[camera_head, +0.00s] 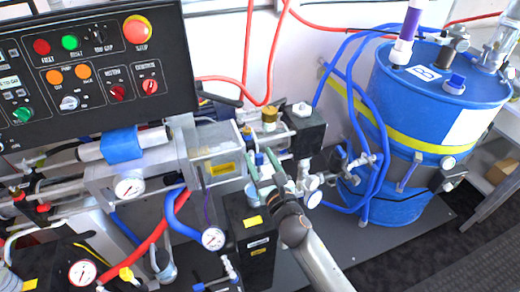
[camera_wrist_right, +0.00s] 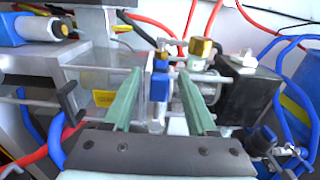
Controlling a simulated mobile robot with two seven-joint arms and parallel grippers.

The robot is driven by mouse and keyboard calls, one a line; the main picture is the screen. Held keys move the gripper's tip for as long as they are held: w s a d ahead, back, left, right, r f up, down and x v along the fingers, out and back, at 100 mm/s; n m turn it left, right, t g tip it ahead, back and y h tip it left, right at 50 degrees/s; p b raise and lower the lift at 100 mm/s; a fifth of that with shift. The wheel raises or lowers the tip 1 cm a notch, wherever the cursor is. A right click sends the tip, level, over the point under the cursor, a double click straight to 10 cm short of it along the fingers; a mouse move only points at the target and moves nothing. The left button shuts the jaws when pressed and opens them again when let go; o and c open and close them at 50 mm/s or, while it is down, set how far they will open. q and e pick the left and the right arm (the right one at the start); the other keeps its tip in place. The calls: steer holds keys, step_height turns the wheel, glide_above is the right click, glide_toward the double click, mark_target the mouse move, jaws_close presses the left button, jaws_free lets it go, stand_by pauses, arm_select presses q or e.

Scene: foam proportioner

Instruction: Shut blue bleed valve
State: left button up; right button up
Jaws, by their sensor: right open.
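My right gripper (camera_head: 262,160) reaches up from the bottom of the head view, its two green fingers apart. In the right wrist view the gripper (camera_wrist_right: 162,90) is open. A small blue part (camera_wrist_right: 159,86), which looks like the blue bleed valve's handle, appears between the fingers. It stands upright by a metal block below a brass fitting (camera_wrist_right: 201,47). I cannot tell whether a finger touches it. In the head view a bit of blue (camera_head: 259,159) shows between the fingers, and the rest is hard to make out. My left gripper is in neither view.
A black control panel (camera_head: 60,125) stands at the left. A black block (camera_wrist_right: 250,92) sits close to the right finger. Gauges (camera_head: 213,238) and hoses crowd the front. A blue drum (camera_head: 440,90) with a yellow band stands at the right.

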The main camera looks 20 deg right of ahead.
steer(key=shift+w, duration=0.35)
jaws_close()
stand_by(0.4)
stand_by(1.0)
